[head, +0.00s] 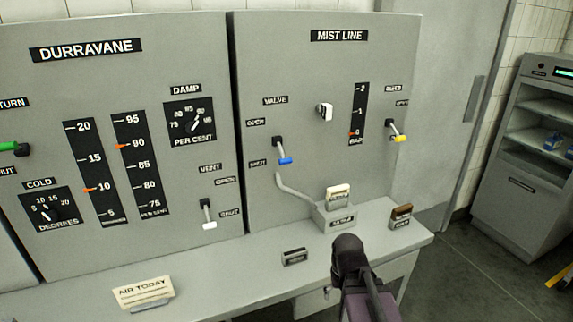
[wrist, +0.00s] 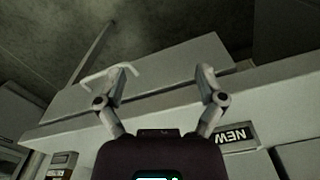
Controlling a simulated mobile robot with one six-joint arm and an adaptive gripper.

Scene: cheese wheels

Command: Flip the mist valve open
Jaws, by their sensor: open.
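The mist valve (head: 285,160) is a small lever with a blue tip on the grey MIST LINE panel (head: 345,70). Its handle points down, with the tip beside the lower label, which seems to read shut; the OPEN label (head: 256,122) is above. My gripper (wrist: 167,70) shows in the wrist view with its two fingers spread wide and nothing between them. In the head view, my dark and purple arm stands in front of the bench, below and right of the valve and apart from it. The fingers are not clear there. I cannot make out the valve in the wrist view.
A yellow-tipped lever (head: 399,138) and a white knob (head: 325,111) are on the same panel. A white-tipped vent lever (head: 209,225) is on the left panel. The bench (head: 225,275) carries a small box (head: 340,218), a card (head: 144,291) and small blocks. A shelf unit stands right.

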